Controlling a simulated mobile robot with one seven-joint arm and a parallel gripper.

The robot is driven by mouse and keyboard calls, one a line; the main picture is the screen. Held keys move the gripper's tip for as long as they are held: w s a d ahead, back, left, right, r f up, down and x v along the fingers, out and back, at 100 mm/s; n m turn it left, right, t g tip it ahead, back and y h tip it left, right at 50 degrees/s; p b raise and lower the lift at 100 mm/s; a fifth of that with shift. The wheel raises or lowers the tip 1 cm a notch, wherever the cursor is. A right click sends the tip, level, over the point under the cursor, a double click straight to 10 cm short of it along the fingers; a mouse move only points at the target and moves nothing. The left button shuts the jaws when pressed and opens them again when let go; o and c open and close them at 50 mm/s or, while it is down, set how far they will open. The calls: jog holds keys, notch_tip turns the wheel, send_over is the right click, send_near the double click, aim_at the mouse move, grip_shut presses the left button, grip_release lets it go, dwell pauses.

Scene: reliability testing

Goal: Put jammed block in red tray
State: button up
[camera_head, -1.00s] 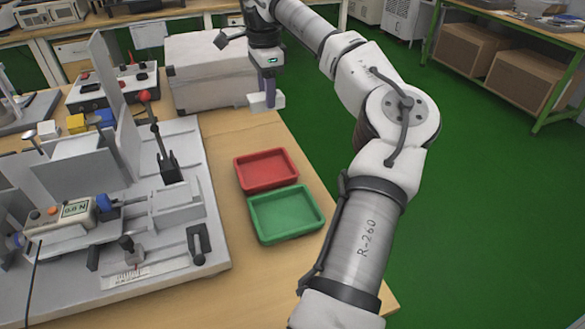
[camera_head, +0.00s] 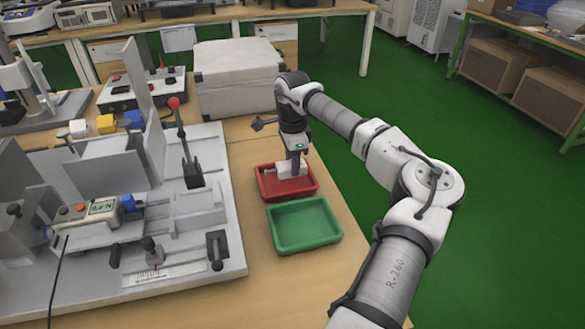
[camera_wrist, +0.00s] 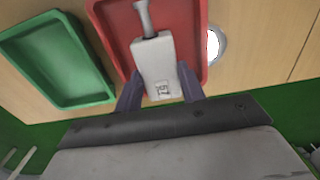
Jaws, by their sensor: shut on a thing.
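My gripper (camera_head: 296,163) is over the red tray (camera_head: 268,192) with its fingers pointing down. It is shut on a light grey block (camera_head: 284,171) that has a thin round stem. The red tray (camera_wrist: 195,25) lies behind the block there. The block is at or inside the tray's opening; I cannot tell whether it touches the tray floor.
An empty green tray (camera_head: 304,224) is next to the red tray, nearer the camera. A grey test rig (camera_head: 120,200) with upright plates and a red-knobbed lever (camera_head: 185,140) stands on the left. A large grey case (camera_head: 238,78) is behind. The table's right edge is close to the trays.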

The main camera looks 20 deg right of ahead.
jog(key=shift+f, duration=1.5)
jog(key=shift+f, duration=0.1)
jog(key=o, duration=1)
notch_tip(320, 180, up, 12)
jog(key=shift+r+b, duration=0.15)
jog(key=shift+b, duration=0.3)
